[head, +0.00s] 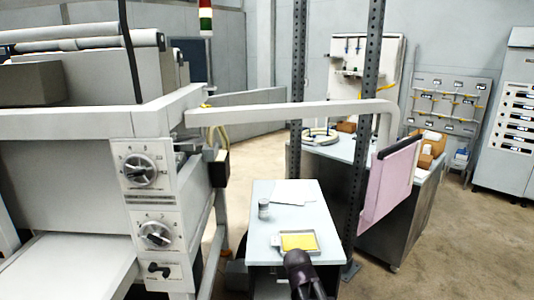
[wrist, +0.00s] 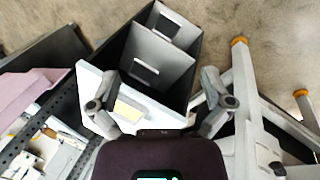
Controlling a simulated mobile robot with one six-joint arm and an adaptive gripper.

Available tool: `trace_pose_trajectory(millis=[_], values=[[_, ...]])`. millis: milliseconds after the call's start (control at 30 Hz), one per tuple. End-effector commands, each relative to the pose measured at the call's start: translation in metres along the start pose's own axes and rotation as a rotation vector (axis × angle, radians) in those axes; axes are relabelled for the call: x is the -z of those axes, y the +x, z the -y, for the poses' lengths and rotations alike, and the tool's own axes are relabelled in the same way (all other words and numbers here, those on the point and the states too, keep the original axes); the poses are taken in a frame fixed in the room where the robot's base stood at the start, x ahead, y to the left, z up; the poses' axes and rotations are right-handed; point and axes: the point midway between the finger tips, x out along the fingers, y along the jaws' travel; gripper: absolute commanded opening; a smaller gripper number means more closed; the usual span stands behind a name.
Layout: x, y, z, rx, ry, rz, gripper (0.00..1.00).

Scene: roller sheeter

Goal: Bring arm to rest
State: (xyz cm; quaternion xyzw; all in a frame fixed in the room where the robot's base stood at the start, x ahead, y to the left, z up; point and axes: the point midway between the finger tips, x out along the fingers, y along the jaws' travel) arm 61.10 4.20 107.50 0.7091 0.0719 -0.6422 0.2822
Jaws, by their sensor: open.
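My gripper (wrist: 160,98) shows in the wrist view with its two grey fingers spread wide apart and nothing between the tips. In the head view a dark part of my arm (head: 303,270) rises from the bottom edge, just in front of the small work table (head: 268,218). The yellow also shows in the wrist view (wrist: 126,110), beside the left finger.
A large grey machine with a dial panel (head: 154,215) stands left. Its pale rail (head: 290,113) reaches right above the table, near dark perforated posts (head: 364,130) and a pink panel (head: 390,185). A small jar (head: 263,210) stands on the table. Floor at right is clear.

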Motion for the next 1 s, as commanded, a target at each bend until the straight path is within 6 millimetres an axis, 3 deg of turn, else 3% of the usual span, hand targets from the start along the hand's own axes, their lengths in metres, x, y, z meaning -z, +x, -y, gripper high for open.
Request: trace_pose_trajectory(millis=[33, 100, 333, 533, 1000], values=[[-0.018, 0.012, 0.001, 0.042, 0.075, 0.012, 1.00], [-0.036, 0.021, 0.003, 0.103, 0.178, 0.029, 1.00], [-0.076, 0.037, 0.009, 0.253, 0.430, 0.079, 1.00], [-0.086, 0.039, 0.012, 0.301, 0.508, 0.097, 1.00], [-0.085, 0.038, 0.011, 0.301, 0.509, 0.097, 1.00]])
